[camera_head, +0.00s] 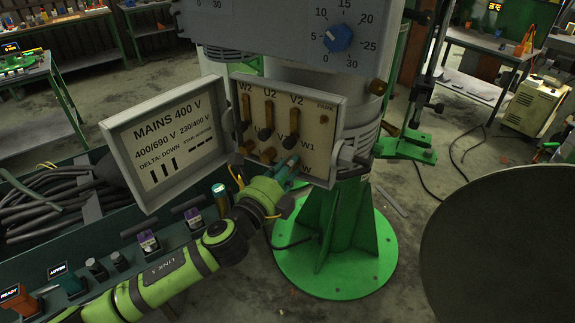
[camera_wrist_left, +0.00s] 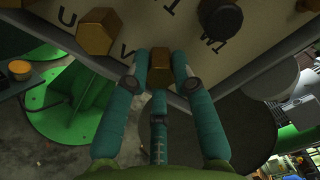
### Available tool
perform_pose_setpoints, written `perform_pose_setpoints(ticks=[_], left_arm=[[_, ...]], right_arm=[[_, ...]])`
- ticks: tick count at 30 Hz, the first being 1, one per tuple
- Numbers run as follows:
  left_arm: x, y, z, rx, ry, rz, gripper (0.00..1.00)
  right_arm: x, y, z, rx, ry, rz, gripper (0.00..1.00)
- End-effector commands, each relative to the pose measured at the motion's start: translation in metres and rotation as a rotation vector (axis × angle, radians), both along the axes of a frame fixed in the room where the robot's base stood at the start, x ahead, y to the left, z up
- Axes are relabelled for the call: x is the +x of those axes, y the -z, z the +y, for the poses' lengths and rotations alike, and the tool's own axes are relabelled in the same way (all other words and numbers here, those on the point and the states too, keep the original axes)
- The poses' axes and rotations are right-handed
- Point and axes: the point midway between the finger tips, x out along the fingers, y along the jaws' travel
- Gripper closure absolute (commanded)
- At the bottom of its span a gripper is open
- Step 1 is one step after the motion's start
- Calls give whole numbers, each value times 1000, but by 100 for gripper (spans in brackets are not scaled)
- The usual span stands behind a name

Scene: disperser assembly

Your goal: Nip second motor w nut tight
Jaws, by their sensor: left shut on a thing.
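The motor's open terminal box has a pale board (camera_head: 318,125) with two rows of terminals, labelled W2, U2 and V2 along the top. My left gripper (camera_head: 289,170) is at the board's lower right, beside the W mark. In the left wrist view its teal fingers (camera_wrist_left: 160,70) are shut around the brass hex W nut (camera_wrist_left: 160,74). The head view does not show this nut clearly. Two other brass nuts (camera_wrist_left: 97,30) sit to the left along the same row, and a black terminal cap (camera_wrist_left: 220,20) is near the W1 label. My right gripper is not in view.
The box's open lid (camera_head: 170,135), marked MAINS 400 V, stands out to the left. A dark bench (camera_head: 75,245) with cables and small tools lies below it. The green motor stand (camera_head: 335,265) is on the floor, and a dark round surface (camera_head: 510,250) fills the lower right.

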Motion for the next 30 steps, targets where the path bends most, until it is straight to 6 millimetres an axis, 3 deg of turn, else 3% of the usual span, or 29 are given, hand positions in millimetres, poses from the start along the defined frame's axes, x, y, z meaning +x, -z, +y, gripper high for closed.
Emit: perform_pose_setpoints(ticks=[17,18,20,30], left_arm=[[1,-1,1,34,-3,-22,100],[1,-1,1,33,-3,-21,71],[1,-1,1,33,-3,-21,51],[-1,-1,1,31,0,-19,51]], right_arm=[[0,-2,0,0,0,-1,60],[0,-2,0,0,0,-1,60],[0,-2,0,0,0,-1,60],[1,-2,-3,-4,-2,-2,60]])
